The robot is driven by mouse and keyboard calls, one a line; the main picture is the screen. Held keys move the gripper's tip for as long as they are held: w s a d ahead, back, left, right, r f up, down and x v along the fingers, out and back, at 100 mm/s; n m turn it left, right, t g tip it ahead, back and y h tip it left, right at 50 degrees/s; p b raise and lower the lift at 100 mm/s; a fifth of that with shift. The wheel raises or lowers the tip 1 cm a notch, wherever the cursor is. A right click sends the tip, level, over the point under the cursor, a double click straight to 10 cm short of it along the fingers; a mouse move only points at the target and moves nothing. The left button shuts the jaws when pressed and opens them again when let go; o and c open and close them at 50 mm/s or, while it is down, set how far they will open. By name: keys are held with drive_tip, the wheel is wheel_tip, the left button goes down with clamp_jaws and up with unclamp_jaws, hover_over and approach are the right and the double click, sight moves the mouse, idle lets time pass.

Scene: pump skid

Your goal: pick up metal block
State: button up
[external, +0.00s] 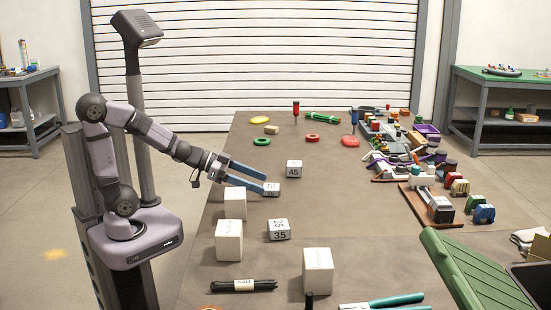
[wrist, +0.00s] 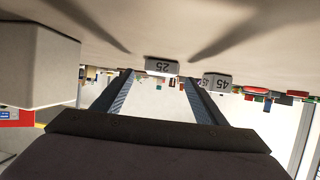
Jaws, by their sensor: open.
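Several small grey metal blocks with printed numbers lie on the table. One marked 25 (wrist: 161,67) is straight ahead in the wrist view, between the lines of my two fingers; it also shows at my fingertips in the external view (external: 272,189). A block marked 45 (external: 294,168) lies just beyond it, and in the wrist view (wrist: 217,81) it is right of the fingers. A block marked 35 (external: 279,230) lies nearer the camera. My gripper (external: 264,184) is open and empty, low over the table. I cannot tell whether its tips reach around block 25.
White cubes stand near my arm, one (external: 235,203) close to my gripper and another (external: 317,271) at the front. Toy vehicles and parts crowd the right side. The table right of block 45 is clear.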

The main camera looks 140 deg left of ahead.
sight(269, 186)
drive_tip(key=shift+p+x, duration=0.8)
drive_tip(key=shift+p, duration=0.1)
drive_tip(key=shift+p+x, duration=0.3)
drive_tip(key=shift+x, duration=1)
drive_tip(key=shift+f, duration=0.1)
drive_tip(key=shift+c, duration=0.3)
drive_tip(key=c, duration=1.2)
wheel_tip(269, 186, up, 10)
drive_tip(key=p, duration=0.5)
drive_tip(key=shift+p, duration=0.4)
